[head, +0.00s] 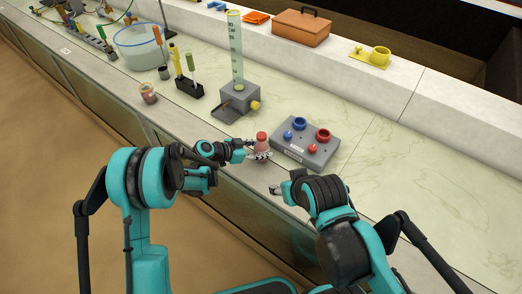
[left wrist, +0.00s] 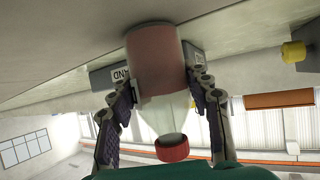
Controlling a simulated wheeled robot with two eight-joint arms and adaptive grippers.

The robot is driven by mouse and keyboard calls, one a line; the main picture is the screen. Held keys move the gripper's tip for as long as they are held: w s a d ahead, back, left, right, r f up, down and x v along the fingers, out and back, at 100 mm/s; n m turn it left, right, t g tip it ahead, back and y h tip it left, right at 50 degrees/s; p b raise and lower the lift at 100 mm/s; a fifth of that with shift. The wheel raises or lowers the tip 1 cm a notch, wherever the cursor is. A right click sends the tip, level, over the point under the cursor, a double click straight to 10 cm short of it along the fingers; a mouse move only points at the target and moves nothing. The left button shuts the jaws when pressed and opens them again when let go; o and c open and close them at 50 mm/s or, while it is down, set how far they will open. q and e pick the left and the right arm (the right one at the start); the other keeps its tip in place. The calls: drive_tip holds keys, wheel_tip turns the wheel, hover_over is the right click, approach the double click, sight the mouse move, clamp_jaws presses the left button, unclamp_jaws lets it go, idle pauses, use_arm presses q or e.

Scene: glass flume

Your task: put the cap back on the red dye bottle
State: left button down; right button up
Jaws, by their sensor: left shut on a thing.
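The red dye bottle (head: 262,145) stands upright on the bench near its front edge, with pinkish-red contents low down. It fills the middle of the left wrist view (left wrist: 158,60), upside down there. A red cap-like piece (left wrist: 172,147) is at its narrow top; I cannot tell whether it is fully seated. My left gripper (head: 259,155) is shut on the bottle, one finger on each side. My right gripper (head: 274,189) hangs by the bench's front edge, apart from the bottle; its opening is unclear.
A grey stand (head: 293,153) right of the bottle carries a blue ring (head: 299,124), a red ring (head: 324,135) and small blue and red knobs. A grey block with a tall measuring cylinder (head: 235,50) stands behind. A small jar (head: 148,93) is at left. The right bench is clear.

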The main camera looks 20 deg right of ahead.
use_arm(q)
drive_tip(key=shift+f, duration=0.1)
drive_tip(key=c, duration=0.7)
unclamp_jaws()
drive_tip(key=shift+p+v, duration=1.55)
drive_tip(key=shift+v, duration=4.55)
drive_tip(key=shift+d, duration=0.1)
